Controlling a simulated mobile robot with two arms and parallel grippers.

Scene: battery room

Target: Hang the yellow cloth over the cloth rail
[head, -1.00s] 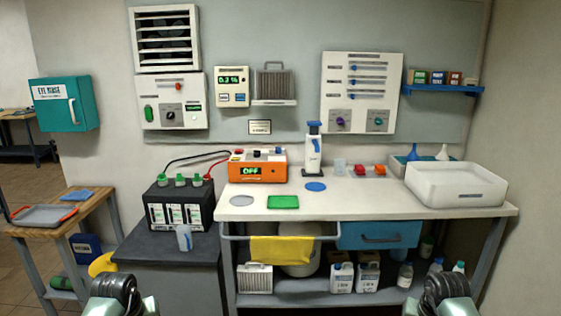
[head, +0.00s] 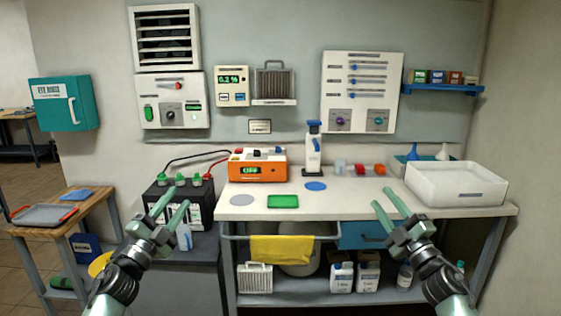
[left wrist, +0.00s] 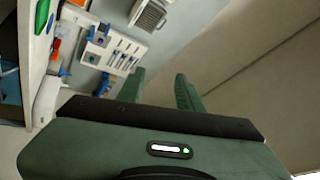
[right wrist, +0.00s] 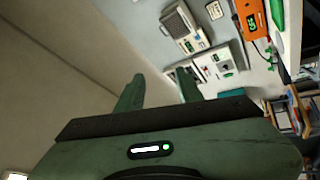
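The yellow cloth (head: 281,249) hangs over the grey cloth rail (head: 228,238) along the front edge of the workbench, left of the blue drawer. My left gripper (head: 172,206) is open and empty, raised in front of the black battery at the left. My right gripper (head: 387,207) is open and empty, in front of the bench at the right. Neither gripper touches the cloth. In the left wrist view the fingers (left wrist: 160,92) are apart with nothing between them. The right wrist view also shows spread, empty fingers (right wrist: 156,92).
The workbench (head: 350,207) holds an orange charger (head: 258,170), a green mat (head: 283,202) and a white basin (head: 456,186). A black battery (head: 203,208) stands on a dark cabinet at left. Bottles and canisters (head: 341,277) stand on the lower shelf. The bench's front middle is clear.

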